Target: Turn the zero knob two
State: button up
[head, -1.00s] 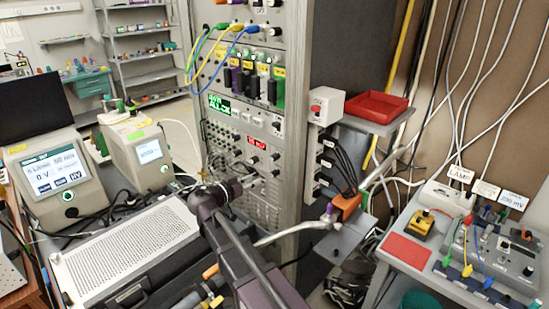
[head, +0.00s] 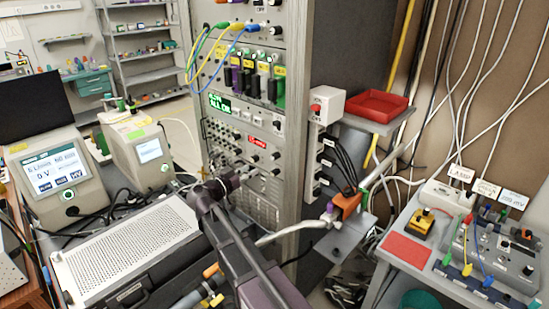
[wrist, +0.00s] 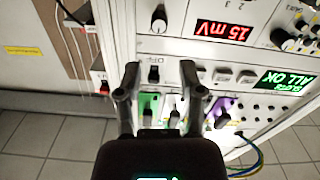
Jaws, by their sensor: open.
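The instrument rack (head: 294,120) stands in the middle of the head view, with a green "ALL OK" display (head: 219,103) and a red display (head: 263,142) on its front. In the wrist view the rack appears upside down, with the red display (wrist: 223,31) reading about 15 mV. A black-and-white knob (wrist: 159,18) sits left of it. I cannot read which is zero knob two. My gripper (wrist: 160,82) is open and empty, its fingers apart before the panel. In the head view my gripper (head: 232,180) is at the rack's front.
A perforated grey box (head: 125,240) lies left of my arm. Two instruments with screens, one at the left (head: 58,172), stand behind it. Yellow and blue cables (head: 200,62) hang on the rack's upper front. A red tray (head: 378,103) is on a shelf at the right.

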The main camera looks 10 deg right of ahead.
aim_at(272, 158)
jog(key=x, duration=1.2)
jog(key=shift+s, duration=0.1)
grip_shut()
